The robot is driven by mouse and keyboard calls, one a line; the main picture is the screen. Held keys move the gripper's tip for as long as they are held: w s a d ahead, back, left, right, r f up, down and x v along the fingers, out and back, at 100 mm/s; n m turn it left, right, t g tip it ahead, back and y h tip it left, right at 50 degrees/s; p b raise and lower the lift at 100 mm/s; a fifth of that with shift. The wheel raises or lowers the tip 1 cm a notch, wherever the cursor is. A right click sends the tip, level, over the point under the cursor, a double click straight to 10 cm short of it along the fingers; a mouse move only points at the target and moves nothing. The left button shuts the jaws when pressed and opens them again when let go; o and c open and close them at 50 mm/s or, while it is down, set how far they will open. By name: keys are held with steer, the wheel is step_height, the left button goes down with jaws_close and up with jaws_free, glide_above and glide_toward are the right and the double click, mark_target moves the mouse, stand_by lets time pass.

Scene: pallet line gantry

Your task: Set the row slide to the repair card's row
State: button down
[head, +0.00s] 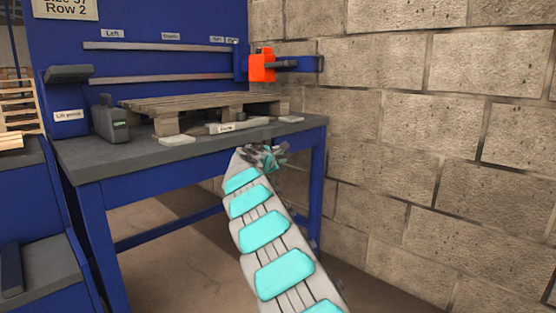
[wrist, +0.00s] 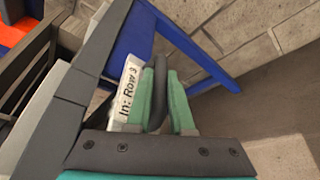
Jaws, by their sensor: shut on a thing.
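The repair card (head: 66,8) is at the upper left of the head view, its top line cut off by the frame; its lower line reads "Row 2". In the wrist view my gripper (wrist: 160,108) has its green fingers closed on a dark rounded handle (wrist: 158,75), which I take to be the row slide's. A white label (wrist: 130,88) beside the fingers reads "In: Row 3". In the head view my gripper (head: 264,156) is at the front edge of the bench, near its right end. The handle is hard to make out there.
A wooden pallet (head: 200,104) lies on the grey-topped blue bench (head: 100,159). An orange block (head: 262,66) sits at the right of the back rails. A grey device (head: 110,122) stands left of the pallet. A block wall (head: 420,130) closes off the right side.

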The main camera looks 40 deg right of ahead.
steer(key=s+b, duration=0.1)
steer(key=s, duration=0.5)
steer(key=shift+s+d+f, duration=0.15)
steer(key=shift+s+d, duration=0.15)
steer(key=shift+s, duration=0.05)
steer(key=c, duration=0.8)
jaws_free()
steer(key=v, duration=0.7)
steer(key=shift+a+r, duration=0.2)
steer(key=shift+a, duration=0.2)
steer(key=shift+s, duration=0.1)
